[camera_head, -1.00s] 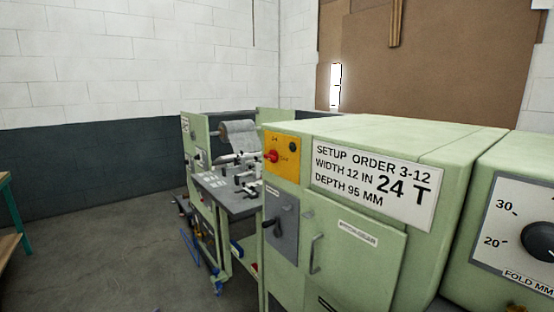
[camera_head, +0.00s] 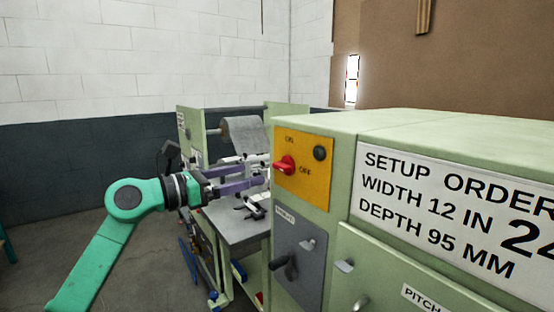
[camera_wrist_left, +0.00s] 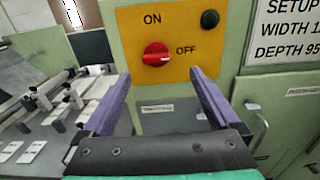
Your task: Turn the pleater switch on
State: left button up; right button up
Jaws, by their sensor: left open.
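The pleater switch is a red knob (camera_head: 284,165) on a yellow panel (camera_head: 318,180) marked ON above and OFF to the right. In the left wrist view the red knob (camera_wrist_left: 156,54) lies about level, with its pale mark toward OFF. A round black button (camera_head: 320,153) is at the panel's upper right. My left gripper (camera_head: 262,178) is to the left of the knob in the head view, its purple fingers pointing toward the machine. In the left wrist view its fingers (camera_wrist_left: 160,85) are apart and empty, with the knob ahead between and beyond them. My right gripper is not in view.
Below the yellow panel is a grey plate (camera_head: 300,260) with a dark handle (camera_head: 284,267). A metal work table (camera_head: 235,225) with a roll (camera_head: 245,134) behind it is at the left. A setup order sign (camera_head: 450,215) is on the cabinet at right.

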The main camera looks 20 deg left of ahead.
aim_at(278, 168)
pick_arm(q)
jog(key=x, duration=0.2)
jog(key=p+x, duration=0.1)
jog(key=x, duration=0.2)
jog(key=shift+w+a+p, duration=0.1)
jog(key=shift+w+p, duration=0.2)
jog(key=shift+w, duration=0.25)
jog(key=p+x, duration=0.1)
jog(key=x, duration=0.2)
jog(key=shift+f, duration=0.1)
jog(key=shift+w+d+f, duration=0.1)
jog(key=shift+w+d, duration=0.15)
jog(key=shift+d, duration=0.15)
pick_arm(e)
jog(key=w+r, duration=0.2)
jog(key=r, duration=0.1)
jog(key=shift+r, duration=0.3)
pick_arm(q)
jog(key=shift+a+f, duration=0.1)
jog(key=c, duration=1.4)
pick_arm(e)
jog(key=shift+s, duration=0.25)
